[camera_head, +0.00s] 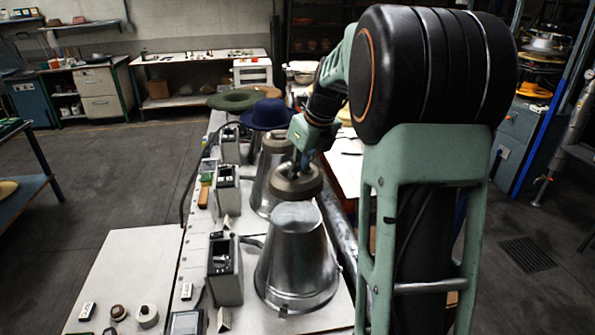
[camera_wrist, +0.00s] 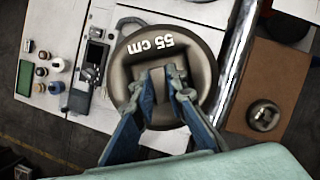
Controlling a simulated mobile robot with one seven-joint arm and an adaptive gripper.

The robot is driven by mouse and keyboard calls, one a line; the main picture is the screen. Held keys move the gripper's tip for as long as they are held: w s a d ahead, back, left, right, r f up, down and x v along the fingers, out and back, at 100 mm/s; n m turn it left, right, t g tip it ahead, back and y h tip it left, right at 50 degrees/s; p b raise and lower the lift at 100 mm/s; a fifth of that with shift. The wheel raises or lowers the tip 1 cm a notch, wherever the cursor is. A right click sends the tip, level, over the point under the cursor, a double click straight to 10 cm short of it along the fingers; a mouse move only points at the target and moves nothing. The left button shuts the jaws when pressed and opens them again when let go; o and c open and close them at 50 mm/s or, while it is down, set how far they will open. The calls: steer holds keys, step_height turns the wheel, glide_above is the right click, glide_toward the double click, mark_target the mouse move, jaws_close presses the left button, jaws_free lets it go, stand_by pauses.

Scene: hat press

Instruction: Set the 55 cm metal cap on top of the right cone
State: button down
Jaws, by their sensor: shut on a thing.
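The 55 cm metal cap (camera_head: 297,186) is a dark grey round disc with a raised block on top. My gripper (camera_head: 299,165) is shut on that block from above. In the wrist view, "55 cm" is printed on the cap (camera_wrist: 150,45), and the blue fingers (camera_wrist: 160,82) sit on either side of the block. The nearest metal cone (camera_head: 297,262) stands upright on the bench with a bare flat top. The cap appears just above and behind that top; the gap is hard to judge. Another cone (camera_head: 263,178) stands behind, partly hidden by the cap. Labels for left and right are not visible.
Control boxes (camera_head: 225,270) stand left of the cones. A blue hat (camera_head: 267,114) and a green hat (camera_head: 233,99) sit farther along the row. A smaller metal piece (camera_wrist: 263,115) lies on a brown board in the wrist view. A metal pipe (camera_wrist: 236,60) runs beside the bench.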

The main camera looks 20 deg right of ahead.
steer(key=shift+f+b, duration=0.6)
steer(key=shift+f, duration=0.7)
steer(key=shift+f+b, duration=2.55)
steer(key=shift+f, duration=0.6)
steer(key=shift+r+p, duration=0.1)
steer(key=shift+p, duration=0.2)
steer(key=c, duration=1.9)
jaws_free()
steer(key=shift+s, duration=0.1)
steer(key=shift+o, duration=0.3)
steer(key=shift+s+f, duration=0.1)
steer(key=shift+f, duration=0.3)
steer(key=shift+w+r+p+v, duration=0.1)
steer(key=shift+w+p+v, duration=0.1)
steer(key=shift+p+v, duration=0.9)
steer(key=shift+w+r+p+v, duration=0.1)
steer(key=shift+w+p+v, duration=0.1)
steer(key=shift+p+v, duration=0.95)
steer(key=shift+w+r+p+v, duration=0.15)
steer(key=shift+p+v, duration=0.5)
steer(key=shift+v, duration=0.85)
steer(key=shift+a+f, duration=0.1)
steer(key=shift+a, duration=0.1)
